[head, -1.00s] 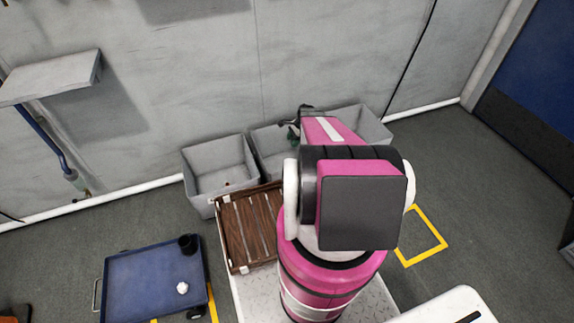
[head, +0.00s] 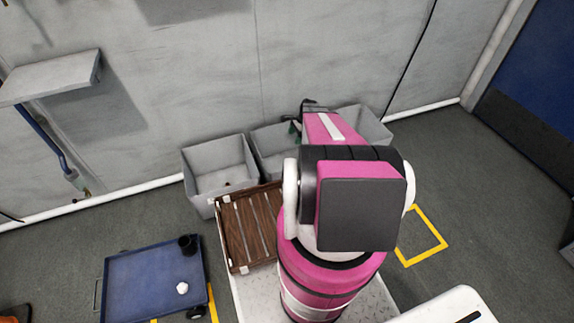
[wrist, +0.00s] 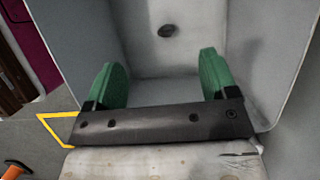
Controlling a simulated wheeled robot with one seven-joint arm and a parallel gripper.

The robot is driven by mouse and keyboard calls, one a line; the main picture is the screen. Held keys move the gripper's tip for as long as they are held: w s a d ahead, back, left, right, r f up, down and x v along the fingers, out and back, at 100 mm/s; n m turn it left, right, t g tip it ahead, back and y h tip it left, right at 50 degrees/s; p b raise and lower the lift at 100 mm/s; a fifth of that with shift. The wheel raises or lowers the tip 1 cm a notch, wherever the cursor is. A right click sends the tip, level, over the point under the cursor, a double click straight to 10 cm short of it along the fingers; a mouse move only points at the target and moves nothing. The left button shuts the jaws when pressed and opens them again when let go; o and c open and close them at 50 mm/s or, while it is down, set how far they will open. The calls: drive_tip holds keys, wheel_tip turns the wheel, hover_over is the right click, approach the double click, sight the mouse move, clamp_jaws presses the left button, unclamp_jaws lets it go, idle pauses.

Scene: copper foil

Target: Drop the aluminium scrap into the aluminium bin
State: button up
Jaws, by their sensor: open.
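Three grey open bins stand in a row against the wall: a left bin (head: 221,165), a middle bin (head: 268,150) and a right bin (head: 366,125) partly behind my arm. No label shows which is for aluminium. My gripper (wrist: 156,82), with green fingers, is open with nothing between the fingers. In the head view its green tips (head: 296,127) show over the middle bin. In the wrist view it is above a grey bin interior (wrist: 165,58) holding a small dark lump (wrist: 167,30). I cannot tell whether that lump is the aluminium scrap.
A brown slatted tray (head: 247,230) lies in front of the bins. A blue cart (head: 140,285) at lower left carries a black cup (head: 187,244) and a small white crumpled lump (head: 182,288). A wall shelf (head: 50,78) is at upper left. Floor is clear at right.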

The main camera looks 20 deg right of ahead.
drive_tip(key=v, duration=0.7)
drive_tip(key=shift+r, duration=0.25)
drive_tip(key=shift+d, duration=0.1)
